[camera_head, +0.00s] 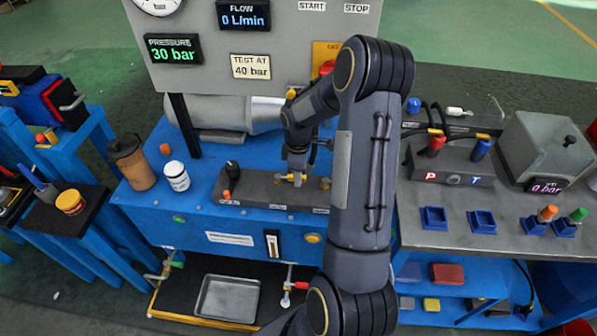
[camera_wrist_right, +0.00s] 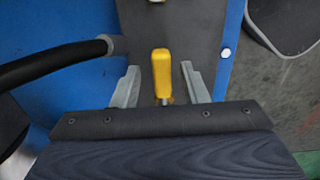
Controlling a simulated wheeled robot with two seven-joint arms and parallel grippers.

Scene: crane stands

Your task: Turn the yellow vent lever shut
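The yellow vent lever (camera_wrist_right: 161,72) lies between the two grey fingers of my right gripper (camera_wrist_right: 160,70) in the right wrist view. The gripper is open, with a visible gap between the lever and each finger. In the head view my right gripper (camera_head: 297,163) points down at the dark block on the blue bench, and a bit of yellow lever (camera_head: 291,178) shows at its tips. My forearm hides part of the bench to the right of it. My left gripper is not in view.
A black hose (camera_wrist_right: 55,62) curves in just left of my right gripper. On the bench stand a white jar (camera_head: 176,176) and a brown canister (camera_head: 132,162). The pressure display (camera_head: 173,50) reads 30 bar and the flow display (camera_head: 243,15) 0 L/min.

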